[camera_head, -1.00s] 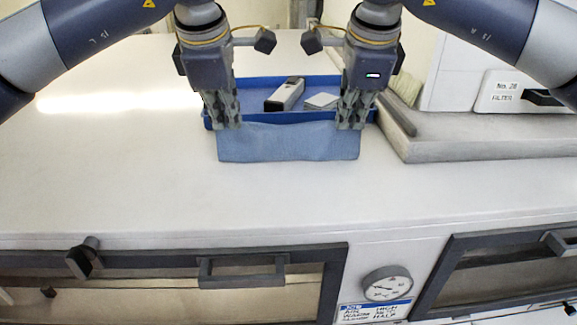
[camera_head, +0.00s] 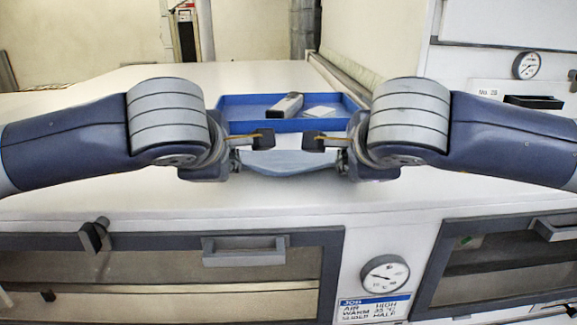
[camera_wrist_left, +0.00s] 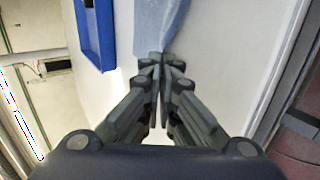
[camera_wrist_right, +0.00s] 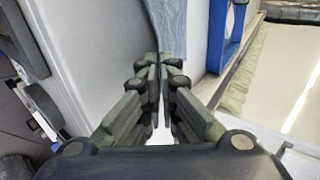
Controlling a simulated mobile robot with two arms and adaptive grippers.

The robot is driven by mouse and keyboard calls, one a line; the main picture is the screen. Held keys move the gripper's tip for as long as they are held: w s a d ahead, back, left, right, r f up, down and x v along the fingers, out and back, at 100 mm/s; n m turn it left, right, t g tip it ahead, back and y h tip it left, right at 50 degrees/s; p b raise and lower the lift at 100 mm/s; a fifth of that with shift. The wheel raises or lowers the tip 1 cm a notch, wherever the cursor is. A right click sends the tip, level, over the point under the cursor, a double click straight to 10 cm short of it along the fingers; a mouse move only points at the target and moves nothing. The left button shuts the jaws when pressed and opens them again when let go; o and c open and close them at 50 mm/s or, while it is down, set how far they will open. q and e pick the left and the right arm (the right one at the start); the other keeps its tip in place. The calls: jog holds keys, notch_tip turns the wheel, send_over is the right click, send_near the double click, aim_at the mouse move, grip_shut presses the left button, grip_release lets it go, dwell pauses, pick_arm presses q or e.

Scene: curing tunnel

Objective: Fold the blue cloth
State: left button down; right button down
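The blue cloth (camera_head: 290,162) spans between my two grippers in the head view, in front of the tray, with its middle sagging. Whether its lower part touches the white top is hard to tell.
A blue tray (camera_head: 235,126) behind the cloth holds a grey-white device (camera_head: 286,104) and a pale flat piece (camera_head: 319,112). The white top (camera_head: 90,170) is clear at left. A front panel with handle (camera_head: 243,251) and dial (camera_head: 385,273) lies below; a machine stands at right.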

pick_arm(q)
jog(key=shift+w+f, duration=0.15)
jog(key=shift+w, duration=0.1)
pick_arm(e)
jog(key=shift+w+f, duration=0.2)
pick_arm(q)
jog(key=c, duration=1.5)
grip_release()
pick_arm(e)
jog(key=c, duration=1.5)
grip_release()
pick_arm(q)
jog(key=shift+s, duration=0.1)
pick_arm(e)
jog(key=shift+r, duration=0.1)
